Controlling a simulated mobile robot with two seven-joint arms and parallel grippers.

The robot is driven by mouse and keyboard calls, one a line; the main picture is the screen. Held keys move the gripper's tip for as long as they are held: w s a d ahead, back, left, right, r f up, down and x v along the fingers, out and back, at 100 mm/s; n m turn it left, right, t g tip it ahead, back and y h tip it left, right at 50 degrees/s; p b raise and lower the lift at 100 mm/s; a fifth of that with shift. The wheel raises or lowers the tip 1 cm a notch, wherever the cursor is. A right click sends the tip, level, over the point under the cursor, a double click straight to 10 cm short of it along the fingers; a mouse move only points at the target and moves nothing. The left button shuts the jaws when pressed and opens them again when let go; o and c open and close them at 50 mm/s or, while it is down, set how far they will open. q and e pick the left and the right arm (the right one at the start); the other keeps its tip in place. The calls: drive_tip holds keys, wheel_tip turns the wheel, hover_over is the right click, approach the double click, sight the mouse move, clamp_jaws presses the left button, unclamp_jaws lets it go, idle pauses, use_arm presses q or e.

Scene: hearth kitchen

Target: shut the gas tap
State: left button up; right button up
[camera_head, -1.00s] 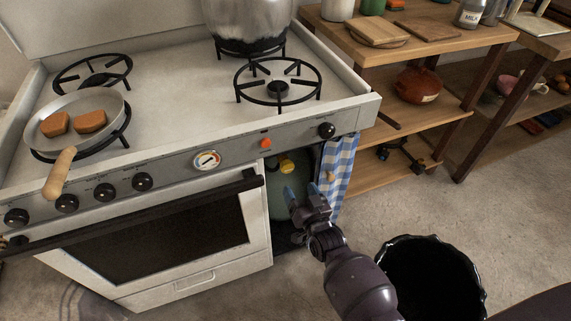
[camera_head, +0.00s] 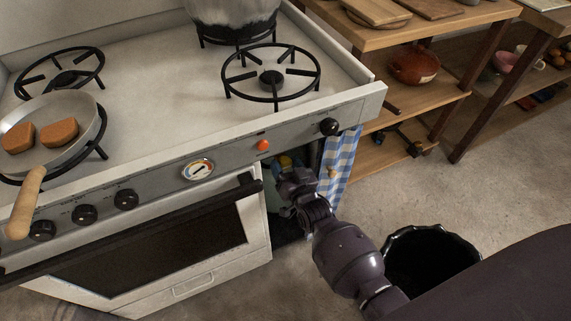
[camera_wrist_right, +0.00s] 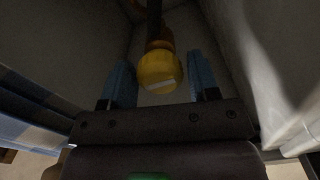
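The gas tap's yellow knob (camera_wrist_right: 160,72) sits in the right wrist view between the two blue fingers of my right gripper (camera_wrist_right: 160,82). The fingers stand apart, one on each side of the knob, with a gap on both sides. In the head view my right gripper (camera_head: 290,168) reaches into the dark compartment under the stove's right end. There it hides most of the knob and the green gas bottle (camera_head: 272,190). My left gripper does not show.
The stove front (camera_head: 225,165) and its oven handle (camera_head: 140,232) lie left of my right arm. A blue checked curtain (camera_head: 338,165) hangs right of the opening. A black bin (camera_head: 430,250) stands on the floor beside my arm.

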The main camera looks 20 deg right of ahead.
drive_tip(key=c, duration=0.6)
